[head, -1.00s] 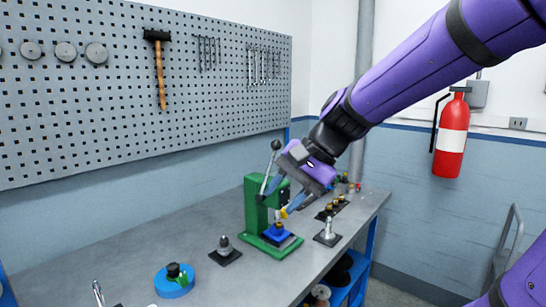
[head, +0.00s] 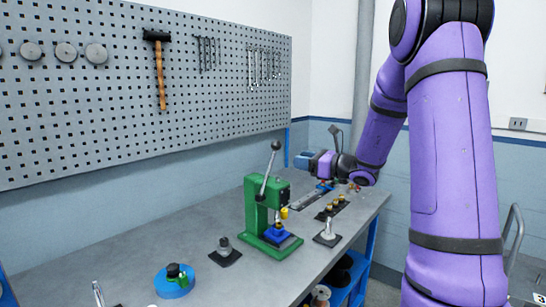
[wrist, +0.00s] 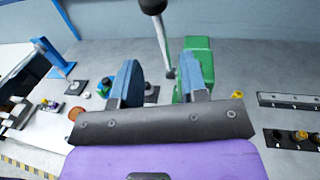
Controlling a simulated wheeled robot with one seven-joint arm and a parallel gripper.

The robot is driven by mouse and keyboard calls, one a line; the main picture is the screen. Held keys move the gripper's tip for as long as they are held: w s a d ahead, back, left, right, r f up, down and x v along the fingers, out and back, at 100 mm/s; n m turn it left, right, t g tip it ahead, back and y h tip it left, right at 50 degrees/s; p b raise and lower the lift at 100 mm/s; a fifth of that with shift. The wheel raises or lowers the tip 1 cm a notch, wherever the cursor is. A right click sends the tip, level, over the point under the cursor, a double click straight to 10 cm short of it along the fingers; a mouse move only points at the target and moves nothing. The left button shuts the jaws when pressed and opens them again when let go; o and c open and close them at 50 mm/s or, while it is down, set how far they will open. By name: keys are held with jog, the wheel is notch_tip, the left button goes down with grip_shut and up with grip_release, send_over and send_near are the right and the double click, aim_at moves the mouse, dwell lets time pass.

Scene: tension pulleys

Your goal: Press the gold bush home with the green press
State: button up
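The green press (head: 253,208) stands on the bench, and its upper part shows in the wrist view (wrist: 203,65). Its lever (head: 265,178) is raised, with a black ball (head: 275,145) on top. A yellow ram end (head: 284,213) hangs above a blue fixture (head: 277,235). A small gold piece, probably the gold bush (head: 279,228), sits on the fixture; its seating is too small to judge. My gripper (head: 302,160) is to the right of the lever, pointing left toward it. In the wrist view its blue fingers (wrist: 160,82) are apart and empty, with the lever ahead between them.
A dark rack of gold parts (head: 331,208) and a silver post on a dark plate (head: 327,232) are right of the press. Another post (head: 224,248) and a blue round holder (head: 174,283) stand front left. A pegboard (head: 140,80) lines the wall.

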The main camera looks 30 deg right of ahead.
aim_at(273, 155)
jog(key=x, duration=1)
jog(key=shift+w+a, duration=0.2)
jog(key=shift+a, duration=0.05)
grip_shut()
